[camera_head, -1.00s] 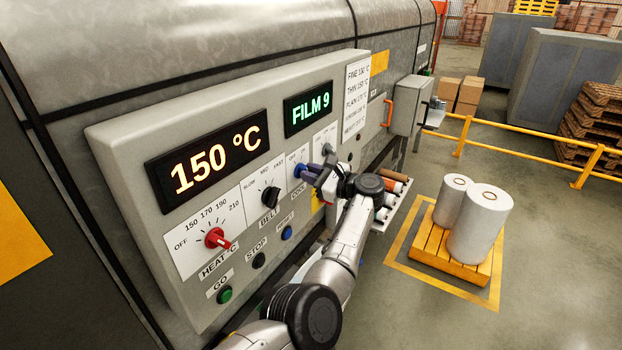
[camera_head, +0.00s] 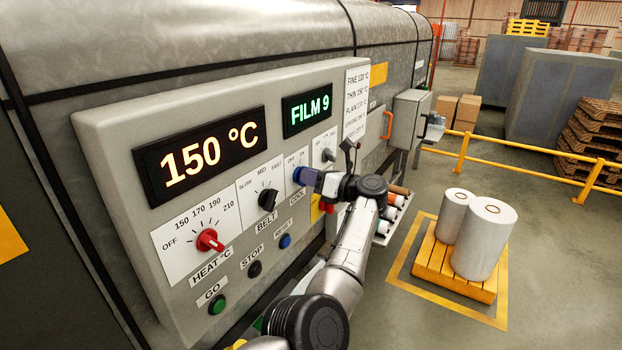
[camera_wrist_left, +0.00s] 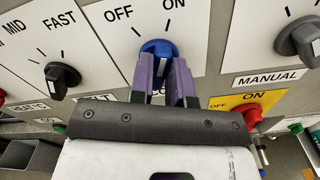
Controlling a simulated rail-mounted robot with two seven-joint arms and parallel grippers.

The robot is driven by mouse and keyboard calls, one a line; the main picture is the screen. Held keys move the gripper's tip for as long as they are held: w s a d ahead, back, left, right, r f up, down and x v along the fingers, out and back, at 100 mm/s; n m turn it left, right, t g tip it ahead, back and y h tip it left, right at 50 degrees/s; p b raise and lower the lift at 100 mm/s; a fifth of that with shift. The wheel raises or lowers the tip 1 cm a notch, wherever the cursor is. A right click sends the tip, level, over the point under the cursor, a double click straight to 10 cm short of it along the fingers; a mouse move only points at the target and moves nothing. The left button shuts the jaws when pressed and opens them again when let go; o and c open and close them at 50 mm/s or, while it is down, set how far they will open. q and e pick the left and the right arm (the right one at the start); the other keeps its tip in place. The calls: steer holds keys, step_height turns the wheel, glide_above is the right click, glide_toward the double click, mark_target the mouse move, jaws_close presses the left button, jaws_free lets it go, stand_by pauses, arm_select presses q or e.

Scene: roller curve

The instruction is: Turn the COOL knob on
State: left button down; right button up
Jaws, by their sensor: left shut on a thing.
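The blue COOL knob (camera_wrist_left: 158,48) sits on a white plate marked OFF on the left and ON on the right. My left gripper (camera_wrist_left: 163,75) is shut on it, with one purple finger on each side. In the head view the knob (camera_head: 298,175) shows just beyond the tips of my left gripper (camera_head: 306,177). The COOL label is partly covered by the fingers in the wrist view. My right gripper is not in view.
The black BELT knob (camera_head: 267,200) and red HEAT knob (camera_head: 209,240) are left of COOL. A grey knob (camera_head: 327,155) is to its right. The red switch on yellow (camera_wrist_left: 247,113) lies close below. White rolls (camera_head: 483,240) stand on a yellow pallet at right.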

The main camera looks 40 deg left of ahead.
arm_select(q)
steer(key=shift+m, duration=0.3)
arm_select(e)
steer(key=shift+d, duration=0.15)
arm_select(q)
steer(key=c, duration=1.1)
jaws_free()
steer(key=shift+d, duration=0.1)
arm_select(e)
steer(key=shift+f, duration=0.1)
